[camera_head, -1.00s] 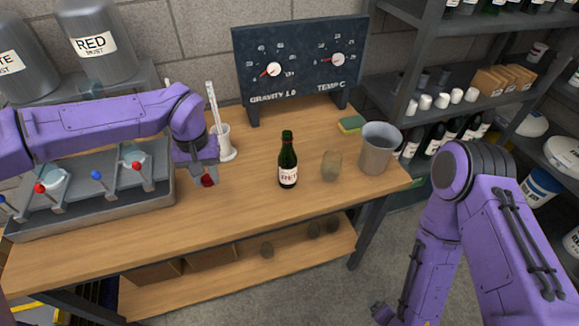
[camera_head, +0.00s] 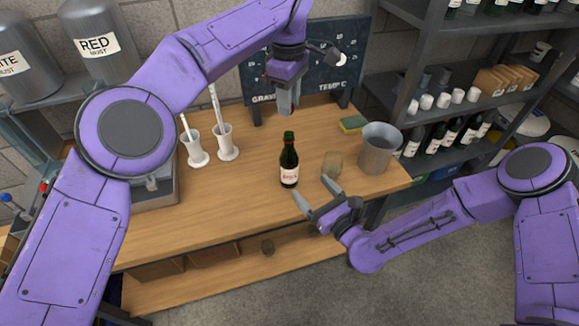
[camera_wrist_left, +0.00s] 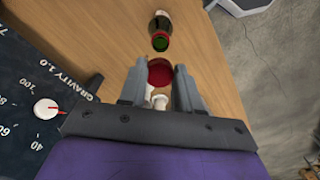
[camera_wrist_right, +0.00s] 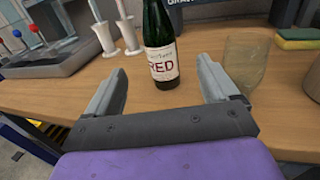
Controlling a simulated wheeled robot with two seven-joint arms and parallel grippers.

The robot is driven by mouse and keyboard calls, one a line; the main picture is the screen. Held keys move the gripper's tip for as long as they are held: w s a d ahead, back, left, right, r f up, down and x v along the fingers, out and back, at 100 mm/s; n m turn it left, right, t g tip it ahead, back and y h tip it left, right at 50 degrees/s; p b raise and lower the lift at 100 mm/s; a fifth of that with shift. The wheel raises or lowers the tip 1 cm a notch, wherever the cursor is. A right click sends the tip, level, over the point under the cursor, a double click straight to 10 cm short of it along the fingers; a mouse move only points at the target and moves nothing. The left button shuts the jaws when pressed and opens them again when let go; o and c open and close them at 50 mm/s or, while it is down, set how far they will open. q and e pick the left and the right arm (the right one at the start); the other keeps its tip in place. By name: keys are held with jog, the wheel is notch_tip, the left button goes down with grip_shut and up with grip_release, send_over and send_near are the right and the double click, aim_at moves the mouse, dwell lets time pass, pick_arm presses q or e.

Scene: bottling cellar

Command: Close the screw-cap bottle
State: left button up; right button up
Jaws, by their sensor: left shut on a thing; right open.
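The dark green bottle (camera_head: 289,165) stands upright on the wooden table, with a white label reading RED (camera_wrist_right: 162,65). Its open green mouth (camera_wrist_left: 160,42) shows in the left wrist view, with no cap on it. My left gripper (camera_head: 287,108) is raised behind the bottle, in front of the gauge panel. It is shut on a red screw cap (camera_wrist_left: 160,72), seen between its fingertips in the left wrist view; the cap is apart from the bottle. My right gripper (camera_head: 315,194) is open and empty at the table's front edge, its fingers facing the bottle without touching it.
A glass (camera_head: 332,164) stands just right of the bottle, close to my right gripper. Beyond it are a grey metal pitcher (camera_head: 377,150) and a sponge (camera_head: 352,124). White cylinders (camera_head: 226,143) stand to the left. The table between them and the bottle is clear.

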aim_at(294, 168)
pick_arm(q)
jog(key=shift+d, duration=0.1)
pick_arm(e)
jog(key=shift+w, duration=0.1)
jog(key=shift+w+a, duration=0.2)
jog(key=shift+w, duration=0.15)
jog(key=x, duration=1.1)
jog(key=shift+s, duration=0.1)
jog(key=c, duration=1.5)
pick_arm(q)
jog(key=shift+s+d+f, duration=0.1)
jog(key=shift+d+f, duration=0.05)
jog(key=shift+f, duration=2.35)
jog(key=shift+f, duration=0.85)
jog(key=shift+f, duration=0.6)
